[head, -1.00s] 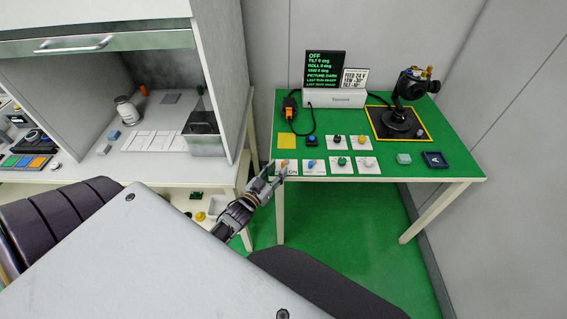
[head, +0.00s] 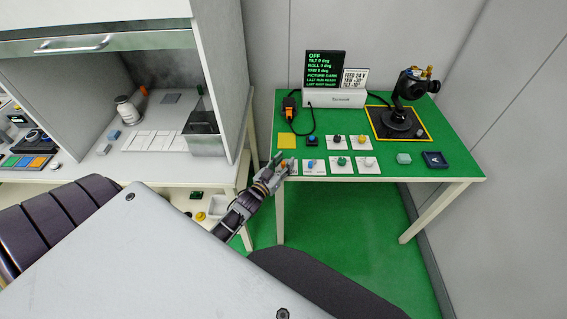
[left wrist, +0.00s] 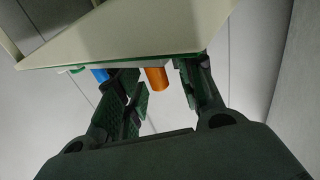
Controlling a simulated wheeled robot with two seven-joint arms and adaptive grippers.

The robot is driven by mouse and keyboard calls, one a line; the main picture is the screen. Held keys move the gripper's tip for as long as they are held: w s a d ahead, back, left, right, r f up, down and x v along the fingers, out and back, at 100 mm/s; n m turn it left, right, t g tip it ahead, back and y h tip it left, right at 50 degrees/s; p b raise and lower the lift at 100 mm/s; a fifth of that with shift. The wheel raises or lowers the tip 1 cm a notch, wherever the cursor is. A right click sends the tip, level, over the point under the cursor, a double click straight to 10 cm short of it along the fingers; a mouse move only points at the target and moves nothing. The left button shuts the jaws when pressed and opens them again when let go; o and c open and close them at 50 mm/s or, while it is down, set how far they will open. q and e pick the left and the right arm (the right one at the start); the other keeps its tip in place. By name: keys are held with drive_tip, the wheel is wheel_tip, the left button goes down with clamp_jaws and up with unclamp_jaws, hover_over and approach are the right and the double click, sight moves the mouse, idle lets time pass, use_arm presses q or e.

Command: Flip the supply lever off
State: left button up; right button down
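The supply lever is most likely the orange lever (head: 284,163) on the white plate at the green table's front left corner. In the head view my left gripper (head: 281,163) is at that lever and covers most of its plate. In the left wrist view the orange lever (left wrist: 156,78) stands between the two fingers of my left gripper (left wrist: 163,92), which are apart. It seems close to the left-hand finger; whether they touch I cannot tell. The plate's label is mostly hidden now. My right gripper is not in view.
A blue lever (head: 310,164) on its own plate is just right of the gripper; its blue part (left wrist: 98,74) also shows in the wrist view. Several knob plates lie further right. A black screen (head: 325,70) reads OFF at the top. A camera gimbal (head: 405,115) stands back right.

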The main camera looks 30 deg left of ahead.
use_arm(q)
clamp_jaws()
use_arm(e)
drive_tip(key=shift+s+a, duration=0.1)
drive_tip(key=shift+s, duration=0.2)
use_arm(q)
drive_tip(key=shift+h, duration=0.3)
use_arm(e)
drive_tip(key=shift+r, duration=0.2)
use_arm(q)
drive_tip(key=shift+s+r+m+h+p, duration=0.1)
drive_tip(key=shift+m+h+p, duration=0.3)
drive_tip(key=shift+m+p, duration=0.1)
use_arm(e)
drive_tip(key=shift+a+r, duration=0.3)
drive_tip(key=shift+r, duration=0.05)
use_arm(q)
drive_tip(key=shift+a+r+m+h, duration=0.1)
drive_tip(key=shift+m+h, duration=0.4)
drive_tip(key=shift+h, duration=0.3)
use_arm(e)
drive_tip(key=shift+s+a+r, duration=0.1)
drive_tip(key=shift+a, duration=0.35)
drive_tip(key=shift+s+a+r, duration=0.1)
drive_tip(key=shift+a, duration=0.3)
